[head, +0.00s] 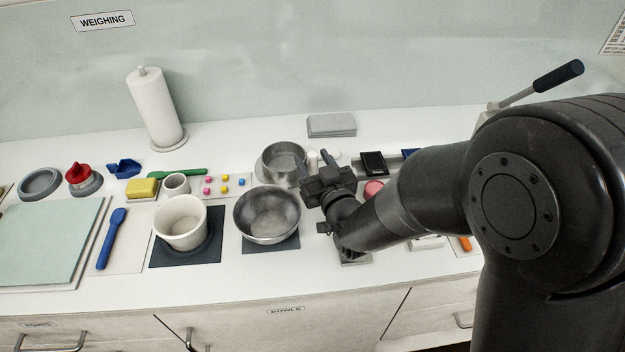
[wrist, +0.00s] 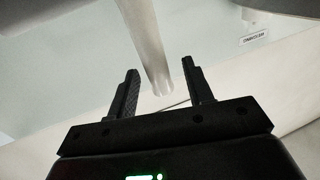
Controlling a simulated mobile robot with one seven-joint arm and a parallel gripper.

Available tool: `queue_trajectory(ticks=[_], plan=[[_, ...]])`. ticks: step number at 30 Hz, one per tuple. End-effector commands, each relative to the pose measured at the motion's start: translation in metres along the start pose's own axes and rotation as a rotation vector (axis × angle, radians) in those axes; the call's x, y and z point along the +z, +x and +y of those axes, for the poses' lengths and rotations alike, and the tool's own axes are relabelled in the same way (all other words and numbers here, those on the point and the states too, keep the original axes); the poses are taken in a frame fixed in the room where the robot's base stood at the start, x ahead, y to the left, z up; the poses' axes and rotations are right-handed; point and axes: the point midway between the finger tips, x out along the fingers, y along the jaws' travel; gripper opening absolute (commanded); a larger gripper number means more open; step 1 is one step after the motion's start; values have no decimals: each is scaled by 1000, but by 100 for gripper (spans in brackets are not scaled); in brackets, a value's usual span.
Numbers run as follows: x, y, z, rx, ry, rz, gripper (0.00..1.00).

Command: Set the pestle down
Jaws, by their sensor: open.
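My gripper (head: 322,163) is open, with its fingers pointing toward the back wall near the steel pot (head: 275,168). In the wrist view my gripper (wrist: 160,88) has its two fingers well apart. A pale, smooth, tapered rod (wrist: 147,42) shows there, its narrow end appearing between the fingers with visible gaps on both sides. It may be the pestle, but I cannot tell for sure, nor what it rests on. In the head view the pestle is not clearly visible; my gripper hides part of the counter there. The white mortar (head: 180,237) stands on a dark mat.
A steel bowl (head: 267,216) sits close to the left of my gripper. A paper roll (head: 154,108) stands near the wall. Small coloured cubes (head: 224,182), a small white cup (head: 176,184) and a black scale (head: 373,162) are nearby. The counter's front strip is clear.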

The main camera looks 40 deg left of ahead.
Motion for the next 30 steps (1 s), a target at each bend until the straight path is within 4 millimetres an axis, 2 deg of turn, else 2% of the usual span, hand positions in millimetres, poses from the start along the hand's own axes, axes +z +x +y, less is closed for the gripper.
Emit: queue_trajectory(ticks=[3, 6, 14, 30], plan=[[0, 18, -1, -1, 0, 0, 47], [0, 27, 0, 0, 0, 0, 47], [0, 30, 0, 0, 0, -1, 47], [0, 29, 0, 0, 0, -1, 3]])
